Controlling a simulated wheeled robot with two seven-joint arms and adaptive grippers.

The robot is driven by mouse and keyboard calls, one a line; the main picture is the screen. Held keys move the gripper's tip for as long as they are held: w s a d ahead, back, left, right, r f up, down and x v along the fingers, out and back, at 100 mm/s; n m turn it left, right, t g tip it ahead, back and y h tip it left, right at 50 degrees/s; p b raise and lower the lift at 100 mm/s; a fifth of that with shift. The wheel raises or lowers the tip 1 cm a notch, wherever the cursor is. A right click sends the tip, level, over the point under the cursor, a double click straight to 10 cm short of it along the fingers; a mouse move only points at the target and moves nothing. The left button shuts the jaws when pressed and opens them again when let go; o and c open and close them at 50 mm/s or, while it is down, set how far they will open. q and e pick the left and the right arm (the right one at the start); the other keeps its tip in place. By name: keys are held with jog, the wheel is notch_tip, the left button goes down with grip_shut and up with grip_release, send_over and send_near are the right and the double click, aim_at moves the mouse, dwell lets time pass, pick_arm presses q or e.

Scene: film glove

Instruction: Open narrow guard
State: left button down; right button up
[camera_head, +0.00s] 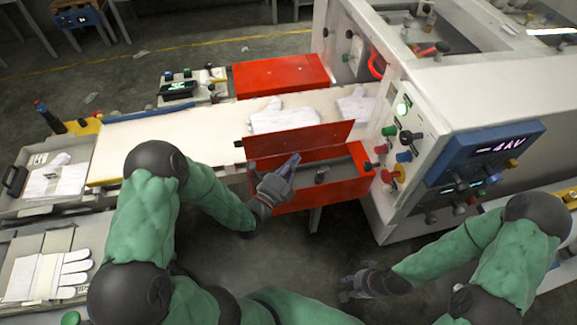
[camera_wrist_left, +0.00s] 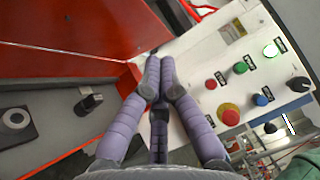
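A narrow red guard (camera_head: 298,139) on the near side of the conveyor stands tilted up. Below it is an open grey bay (camera_head: 345,170) with a red front wall (camera_head: 325,192) and a small dark knob (camera_head: 321,175) inside. The guard's red panel fills the upper left of the left wrist view (camera_wrist_left: 75,28). My left gripper (camera_head: 292,160) is over the bay, just in front of the guard. In the left wrist view its purple fingers (camera_wrist_left: 160,68) are together at the tips, with nothing visible between them. My right gripper (camera_head: 348,286) is low at the right, fingers apart and empty.
A control panel (camera_head: 404,140) with coloured buttons and knobs stands close to the right of the bay. White gloves (camera_head: 284,119) lie on the conveyor (camera_head: 190,125) behind the guard. Another red cover (camera_head: 281,74) is at the far side. Trays with gloves are at left.

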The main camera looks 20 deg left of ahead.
pick_arm(q)
jog(key=w+a+r+b, duration=0.1)
jog(key=w, duration=0.7)
jog(key=shift+w+r+b, duration=0.2)
jog(key=shift+w+b, duration=0.1)
jog(key=shift+w, duration=0.05)
jog(key=shift+a, duration=0.1)
